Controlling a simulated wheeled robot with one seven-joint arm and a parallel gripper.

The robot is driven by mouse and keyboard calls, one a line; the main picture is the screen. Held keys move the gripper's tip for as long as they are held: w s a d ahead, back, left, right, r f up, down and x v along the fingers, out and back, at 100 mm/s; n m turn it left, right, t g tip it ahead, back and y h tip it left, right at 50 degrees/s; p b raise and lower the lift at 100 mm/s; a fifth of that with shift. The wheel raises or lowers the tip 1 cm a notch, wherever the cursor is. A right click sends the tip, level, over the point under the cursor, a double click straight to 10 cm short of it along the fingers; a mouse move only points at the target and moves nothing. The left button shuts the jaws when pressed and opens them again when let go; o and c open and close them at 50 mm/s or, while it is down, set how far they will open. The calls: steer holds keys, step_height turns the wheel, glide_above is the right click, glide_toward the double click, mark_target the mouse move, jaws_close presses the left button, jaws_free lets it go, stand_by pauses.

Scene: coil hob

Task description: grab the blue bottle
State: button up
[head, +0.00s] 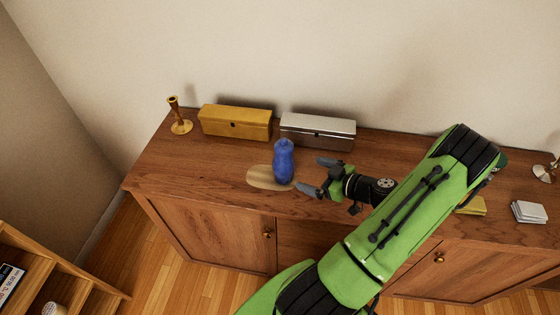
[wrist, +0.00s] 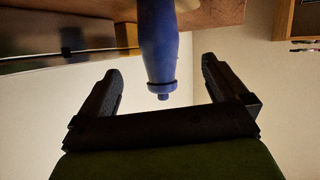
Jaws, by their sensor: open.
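The blue bottle (head: 283,163) stands upright on the sideboard, at the right edge of a light wooden oval board (head: 262,178). My gripper (head: 318,176) is just to the right of the bottle in the head view, its two fingers open and pointing toward it. In the wrist view the bottle (wrist: 158,45) appears upside down, beyond and between the open fingers (wrist: 160,85). The fingers do not touch it in either view. The bottle's base is out of the wrist view.
Behind the bottle are a yellow box (head: 235,122) and a silver box (head: 318,131) along the wall. A brass candlestick (head: 178,117) stands at the left end. Yellow (head: 471,206) and white (head: 528,212) stacks lie to the right. The sideboard top (head: 190,165) is clear at front left.

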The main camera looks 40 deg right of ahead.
mark_target(284, 165)
steer(key=x, duration=1.2)
steer(key=shift+w+d+f, duration=0.15)
steer(key=shift+w+f, duration=0.1)
steer(key=shift+w, duration=0.1)
steer(key=shift+s, duration=0.1)
steer(key=shift+c, duration=0.3)
steer(key=shift+r, duration=0.1)
steer(key=c, duration=1.2)
